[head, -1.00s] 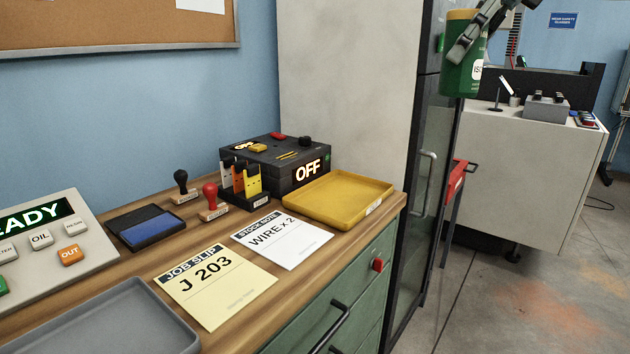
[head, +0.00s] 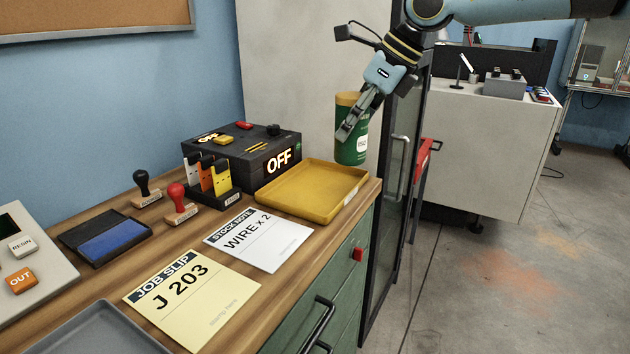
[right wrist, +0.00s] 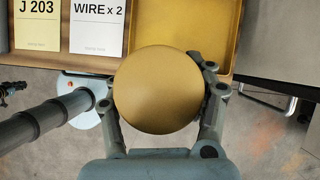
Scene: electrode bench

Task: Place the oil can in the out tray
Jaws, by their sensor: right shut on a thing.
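The oil can (head: 351,155) is a green cylinder with an ochre top and a white label. My right gripper (head: 352,126) is shut on it and holds it upright in the air, near the right end of the yellow tray (head: 293,210). In the right wrist view the can's round ochre top (right wrist: 160,90) sits between the fingers and overlaps the edge of the yellow tray (right wrist: 190,22). The tray is empty, with a small label on its front whose text I cannot read. My left gripper is out of view.
A black box with a lit OFF sign (head: 240,155) stands behind the tray. Beside it are a holder with coloured tags (head: 210,180) and stamps (head: 178,205). Paper slips (head: 190,290) lie in front. A grey tray (head: 95,335) is at lower left. A dark glass cabinet (head: 385,230) stands right of the bench.

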